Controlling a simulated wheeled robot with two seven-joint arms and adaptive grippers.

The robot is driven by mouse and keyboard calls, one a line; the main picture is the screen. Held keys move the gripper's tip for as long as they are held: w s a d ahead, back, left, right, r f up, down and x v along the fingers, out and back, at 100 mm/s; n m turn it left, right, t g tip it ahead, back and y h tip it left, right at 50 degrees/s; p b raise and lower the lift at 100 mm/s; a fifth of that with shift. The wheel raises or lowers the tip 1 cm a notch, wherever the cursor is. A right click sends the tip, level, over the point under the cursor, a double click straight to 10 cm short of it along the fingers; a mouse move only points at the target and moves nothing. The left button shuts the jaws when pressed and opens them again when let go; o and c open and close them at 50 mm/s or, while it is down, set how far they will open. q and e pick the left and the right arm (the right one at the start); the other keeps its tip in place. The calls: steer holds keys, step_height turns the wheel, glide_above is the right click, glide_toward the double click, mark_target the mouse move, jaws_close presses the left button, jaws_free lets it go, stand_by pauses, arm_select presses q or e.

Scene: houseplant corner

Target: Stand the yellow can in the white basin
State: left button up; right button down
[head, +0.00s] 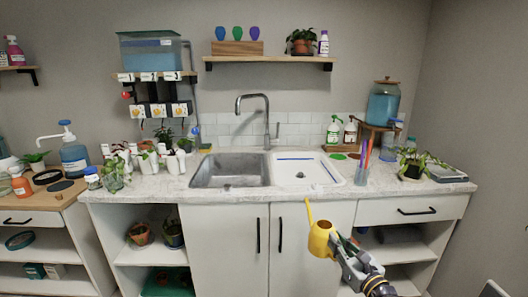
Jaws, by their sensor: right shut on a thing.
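The yellow can (320,240) is a small watering can with a long thin spout pointing up. My right gripper (338,247) is shut on it at its right side. It is held in front of the cabinet doors, lower in the picture than the counter edge. The white basin (325,174) is set in the counter, right of the grey metal basin (215,173). A thin blue strip lies across the white basin near its back. The fingertips are partly hidden by the can. My left gripper is not in view.
A tall faucet (239,105) stands behind the basins. A clear cup with colored sticks (362,172) stands just right of the white basin. A potted plant (413,168) is farther right. White bottles and small pots crowd the counter's left. Bottles stand behind the white basin.

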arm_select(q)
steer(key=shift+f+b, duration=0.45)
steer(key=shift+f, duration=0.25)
arm_select(e)
steer(key=f, duration=0.2)
steer(key=s+f, duration=0.1)
steer(key=f, duration=0.1)
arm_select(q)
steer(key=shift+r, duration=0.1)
